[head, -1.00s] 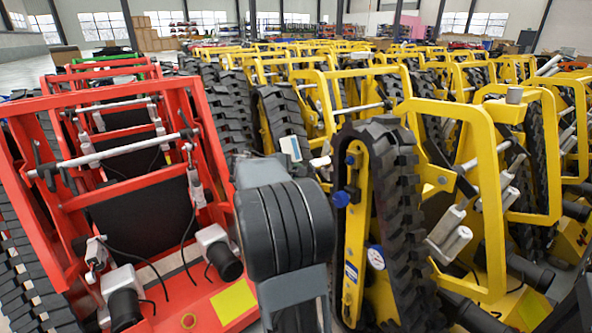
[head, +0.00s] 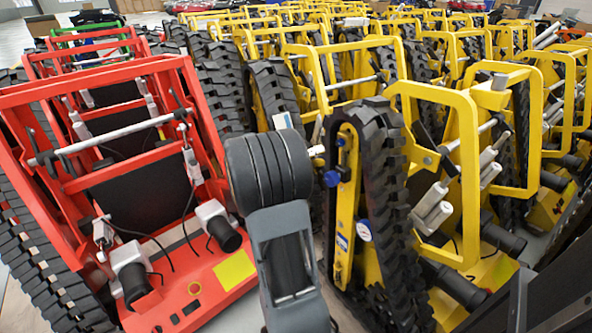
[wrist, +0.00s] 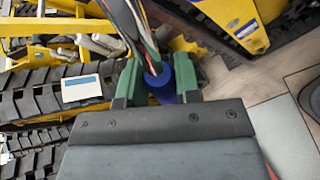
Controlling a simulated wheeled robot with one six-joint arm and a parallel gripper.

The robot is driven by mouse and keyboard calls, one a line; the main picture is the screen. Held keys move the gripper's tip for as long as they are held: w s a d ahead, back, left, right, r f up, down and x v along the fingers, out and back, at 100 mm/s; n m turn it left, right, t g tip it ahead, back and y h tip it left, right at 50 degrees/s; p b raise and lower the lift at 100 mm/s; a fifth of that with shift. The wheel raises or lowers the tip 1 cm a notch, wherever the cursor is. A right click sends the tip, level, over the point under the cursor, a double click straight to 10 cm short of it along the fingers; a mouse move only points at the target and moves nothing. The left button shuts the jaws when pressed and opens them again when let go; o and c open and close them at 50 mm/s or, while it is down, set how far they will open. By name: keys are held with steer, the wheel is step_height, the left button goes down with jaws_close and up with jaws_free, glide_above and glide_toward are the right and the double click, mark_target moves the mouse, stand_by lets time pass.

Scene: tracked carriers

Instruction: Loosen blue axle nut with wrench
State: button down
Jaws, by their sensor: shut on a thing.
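A blue axle nut (head: 332,179) sticks out from the side of the nearest yellow tracked carrier (head: 345,215), beside its black track. A smaller blue part shows higher on the same frame. In the wrist view my gripper (wrist: 158,75) has two green fingers closed on a blue rounded piece (wrist: 160,86). A bundle of coloured wires passes in front of it. I cannot tell whether this piece belongs to the wrench; no wrench shape shows clearly. In the head view my gripper is hidden behind my dark grey arm, just left of the nut.
A red carrier (head: 130,190) stands at left, with rows of yellow carriers behind and at right. A white and blue panel (head: 283,121) sits behind my arm; it also shows in the wrist view (wrist: 82,90). Free floor (wrist: 285,130) shows at right in the wrist view.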

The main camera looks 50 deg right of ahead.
steer(key=w+d+r+m+t+h+b, duration=0.3)
steer(key=d+r+m+t+b, duration=0.2)
steer(key=b, duration=0.9)
steer(key=shift+w+d+r+m+b, duration=0.15)
steer(key=shift+r+m+b, duration=0.15)
steer(key=shift+r+m, duration=1.4)
steer(key=shift+r+n, duration=0.4)
steer(key=shift+s+d, duration=0.25)
steer(key=shift+d, duration=0.55)
steer(key=shift+s+d, duration=0.25)
steer(key=shift+d, duration=0.5)
stand_by(1.5)
stand_by(0.4)
steer(key=c, duration=1.3)
jaws_free()
jaws_close()
